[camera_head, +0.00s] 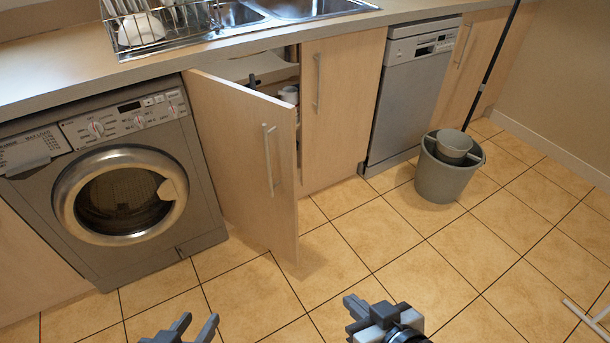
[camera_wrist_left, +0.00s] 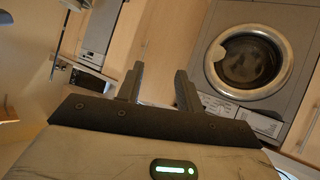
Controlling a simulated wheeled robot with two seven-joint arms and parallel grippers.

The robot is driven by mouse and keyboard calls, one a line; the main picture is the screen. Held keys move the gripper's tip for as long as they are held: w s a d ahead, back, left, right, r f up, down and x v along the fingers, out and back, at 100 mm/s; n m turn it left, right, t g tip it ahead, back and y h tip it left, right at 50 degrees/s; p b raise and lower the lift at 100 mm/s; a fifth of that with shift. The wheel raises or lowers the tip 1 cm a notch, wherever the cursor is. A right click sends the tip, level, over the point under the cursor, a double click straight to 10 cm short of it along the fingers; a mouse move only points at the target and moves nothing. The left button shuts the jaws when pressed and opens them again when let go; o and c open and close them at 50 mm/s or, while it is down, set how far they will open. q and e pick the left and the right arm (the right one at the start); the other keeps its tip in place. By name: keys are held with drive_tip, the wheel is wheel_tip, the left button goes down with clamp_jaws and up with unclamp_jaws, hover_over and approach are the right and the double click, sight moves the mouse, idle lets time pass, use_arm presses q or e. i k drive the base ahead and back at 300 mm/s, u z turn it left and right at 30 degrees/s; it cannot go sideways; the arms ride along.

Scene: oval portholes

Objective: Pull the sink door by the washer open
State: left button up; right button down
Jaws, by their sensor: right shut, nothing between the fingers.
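The sink door (camera_head: 235,150) beside the washer (camera_head: 120,190) is a pale wood panel with a vertical bar handle (camera_head: 270,158). It stands partly open, swung out from its washer side, with the cabinet's dark inside showing behind it. My left gripper (camera_head: 197,323) is open and empty at the bottom of the head view, in front of the washer and apart from the door. Its two spread fingers (camera_wrist_left: 160,85) also show in the left wrist view. My right gripper (camera_head: 352,305) is shut and empty, low in front of the door's free edge and apart from it.
The other sink door (camera_head: 340,100) is closed. A grey dishwasher (camera_head: 412,90) stands right of it. A grey bucket (camera_head: 448,170) with a mop stands on the tiles. A sink (camera_head: 305,8) and dish rack (camera_head: 150,25) are above. The tiled floor (camera_head: 350,245) before the door is clear.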

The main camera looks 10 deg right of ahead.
sight(249, 136)
drive_tip(key=u, duration=1.15)
drive_tip(key=k, duration=0.1)
drive_tip(key=z, duration=1.85)
drive_tip(key=i, duration=1)
drive_tip(key=u, duration=0.8)
